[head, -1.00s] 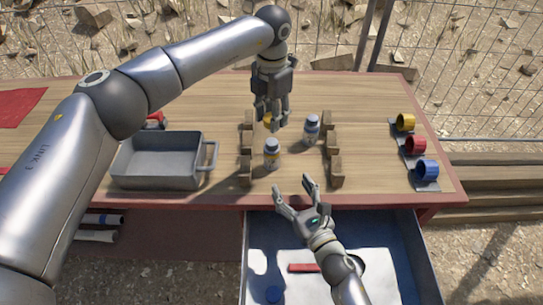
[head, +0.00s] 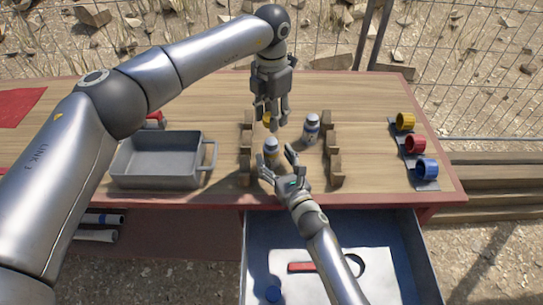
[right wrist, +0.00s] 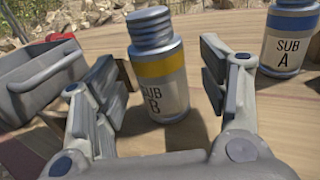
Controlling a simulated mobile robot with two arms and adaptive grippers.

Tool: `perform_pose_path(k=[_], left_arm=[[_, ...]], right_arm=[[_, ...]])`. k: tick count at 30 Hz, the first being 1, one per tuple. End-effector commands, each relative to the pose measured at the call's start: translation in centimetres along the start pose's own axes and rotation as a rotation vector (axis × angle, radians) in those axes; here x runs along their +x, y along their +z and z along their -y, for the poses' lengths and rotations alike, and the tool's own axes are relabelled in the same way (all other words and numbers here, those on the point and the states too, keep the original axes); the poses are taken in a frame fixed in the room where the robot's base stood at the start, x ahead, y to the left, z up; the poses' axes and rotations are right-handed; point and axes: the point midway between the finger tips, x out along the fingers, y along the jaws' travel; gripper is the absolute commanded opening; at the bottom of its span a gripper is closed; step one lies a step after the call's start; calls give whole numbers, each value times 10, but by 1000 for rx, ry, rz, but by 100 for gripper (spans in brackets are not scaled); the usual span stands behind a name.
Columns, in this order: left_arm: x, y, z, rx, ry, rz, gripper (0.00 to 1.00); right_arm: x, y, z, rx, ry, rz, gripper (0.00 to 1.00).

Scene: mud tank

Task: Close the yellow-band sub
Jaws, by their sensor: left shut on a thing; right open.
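The yellow-band sub (head: 271,150) is a small bottle standing upright on the table between two wooden racks. In the right wrist view, the bottle (right wrist: 160,75) reads "SUB B" and has a bare, ridged grey neck. My right gripper (head: 278,162) is open, its fingers at either side of the bottle's near side, with no clear contact. My left gripper (head: 270,122) is above and behind the bottle, pointing down, shut on a small yellow thing (head: 265,117), perhaps a cap, mostly hidden by its fingers.
A blue-band bottle, SUB A (head: 311,130), stands close at the right. Wooden racks (head: 334,160) flank both bottles. A grey bin (head: 155,178) stands at the left. Yellow, red and blue cups (head: 415,145) sit at the right. An open drawer (head: 405,255) juts out in front.

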Motion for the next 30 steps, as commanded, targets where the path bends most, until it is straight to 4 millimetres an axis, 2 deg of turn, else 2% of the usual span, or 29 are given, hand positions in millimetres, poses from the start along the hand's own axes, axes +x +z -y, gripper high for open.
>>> perform_pose_path(k=[2, 17, 23, 30], left_arm=[[0, 0, 0, 0, 0, 0, 28], [0, 0, 0, 0, 0, 0, 28], [9, 0, 0, 0, -1, -3, 28], [43, 0, 0, 0, 0, -3, 28]], right_arm=[[0, 0, 0, 0, 0, 0, 65], [0, 0, 0, 0, 0, 0, 0], [0, 0, 0, 0, 0, 0, 0], [0, 0, 0, 0, 0, 0, 0]])
